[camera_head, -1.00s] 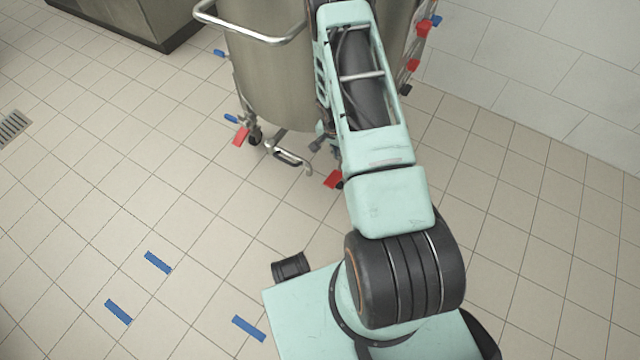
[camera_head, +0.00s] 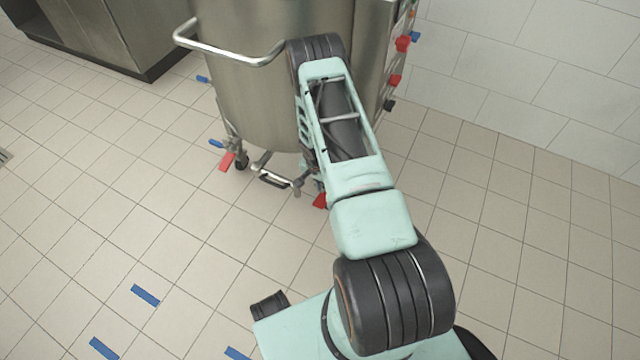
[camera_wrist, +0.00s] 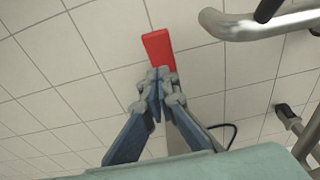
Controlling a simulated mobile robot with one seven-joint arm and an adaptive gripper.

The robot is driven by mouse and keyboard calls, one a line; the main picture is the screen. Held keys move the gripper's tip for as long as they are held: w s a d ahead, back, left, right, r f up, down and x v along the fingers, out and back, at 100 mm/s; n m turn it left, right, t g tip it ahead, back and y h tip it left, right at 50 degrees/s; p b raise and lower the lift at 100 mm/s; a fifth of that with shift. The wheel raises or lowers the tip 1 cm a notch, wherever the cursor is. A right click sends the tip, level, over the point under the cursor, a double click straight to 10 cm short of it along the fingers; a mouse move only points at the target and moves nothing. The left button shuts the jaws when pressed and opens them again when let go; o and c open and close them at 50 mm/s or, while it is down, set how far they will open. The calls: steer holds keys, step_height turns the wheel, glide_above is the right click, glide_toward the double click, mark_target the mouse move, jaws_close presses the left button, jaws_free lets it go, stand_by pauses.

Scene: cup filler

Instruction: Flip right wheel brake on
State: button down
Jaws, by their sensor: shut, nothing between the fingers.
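A large steel vat (camera_head: 255,95) stands on wheels with red brake pedals. One red pedal (camera_head: 227,161) is at its near left wheel. Another red pedal (camera_head: 321,200) is at the near right, partly hidden by my arm. In the wrist view a red pedal (camera_wrist: 158,43) lies just beyond my gripper (camera_wrist: 160,78). My gripper is shut and empty, its fingertips overlapping the pedal's lower end in the picture. I cannot tell whether they touch it. My gripper is hidden in the head view.
A steel tube (camera_head: 272,181) runs low between the near wheels; a tube (camera_wrist: 240,27) is right of my gripper in the wrist view. The tiled floor at left is clear except for blue tape strips (camera_head: 145,295).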

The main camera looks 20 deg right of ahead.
mark_target(321, 202)
step_height(321, 202, down, 6)
steer(key=shift+a+f+b, duration=0.1)
steer(key=shift+b, duration=0.75)
steer(key=shift+s+a+f, duration=0.1)
steer(key=shift+s+f, duration=0.05)
steer(key=shift+f, duration=0.25)
steer(key=shift+s+a, duration=0.15)
